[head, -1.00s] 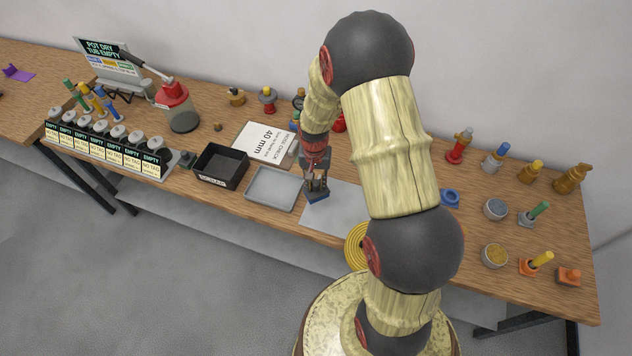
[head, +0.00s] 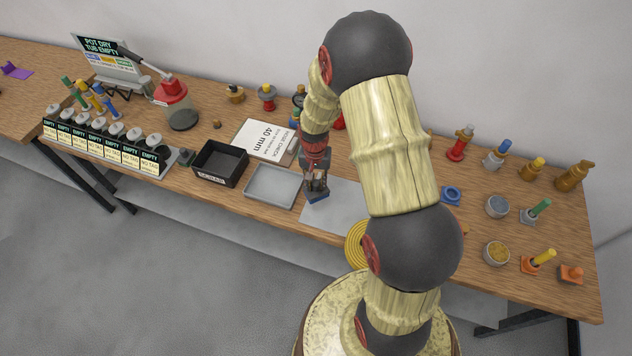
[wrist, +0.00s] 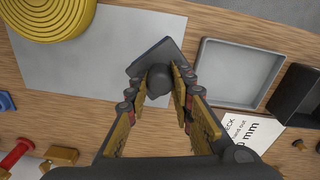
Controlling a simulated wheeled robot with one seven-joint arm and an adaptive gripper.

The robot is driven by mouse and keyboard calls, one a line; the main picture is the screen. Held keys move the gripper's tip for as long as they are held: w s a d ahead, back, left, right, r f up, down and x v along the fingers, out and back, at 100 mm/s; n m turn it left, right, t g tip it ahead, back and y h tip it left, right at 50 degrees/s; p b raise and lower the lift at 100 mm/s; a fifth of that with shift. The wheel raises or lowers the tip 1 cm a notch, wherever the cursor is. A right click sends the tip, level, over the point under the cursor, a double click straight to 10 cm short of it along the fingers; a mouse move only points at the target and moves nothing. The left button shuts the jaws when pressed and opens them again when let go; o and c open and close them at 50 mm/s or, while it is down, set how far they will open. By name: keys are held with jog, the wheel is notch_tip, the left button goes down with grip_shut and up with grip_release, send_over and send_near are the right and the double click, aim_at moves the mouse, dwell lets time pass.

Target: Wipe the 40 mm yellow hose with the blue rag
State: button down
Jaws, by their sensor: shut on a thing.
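The yellow hose (head: 357,246) is a flat coil at the table's front edge, partly hidden by my arm. It also shows in the wrist view (wrist: 52,14), at top left, overlapping a grey sheet. My gripper (head: 316,186) is shut on a dark blue flat pad (head: 317,198) over the left part of the sheet. In the wrist view the pad (wrist: 146,62) looks dark grey, with a round knob between the fingers (wrist: 160,88).
The grey sheet (head: 338,216) has bare room between pad and hose. A shallow grey tray (head: 270,198), a black bin (head: 208,178) and a "40 mm" card (head: 262,140) lie left. A blue ring (head: 450,195), cups and coloured fittings stand right.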

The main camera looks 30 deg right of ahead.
aim_at(316, 181)
jog(key=shift+f, duration=0.15)
jog(key=shift+d, duration=0.1)
dwell(0.3)
jog(key=s+d, duration=0.5)
jog(key=s, duration=0.1)
jog(key=shift+w+a+f+b, duration=0.25)
jog(key=shift+w+a+b, duration=0.15)
jog(key=shift+w+a, duration=0.55)
jog(key=shift+w+a+f+b, duration=0.25)
jog(key=shift+w+a+b, duration=0.1)
jog(key=shift+w+a, duration=0.6)
jog(key=shift+w+a+f+b, duration=0.35)
jog(key=shift+w+a, duration=0.35)
jog(key=shift+w, duration=0.45)
jog(key=shift+r, duration=0.15)
jog(key=shift+r, duration=0.1)
jog(key=shift+r+p, duration=1.75)
jog(key=shift+r, duration=1.1)
jog(key=shift+r, duration=0.1)
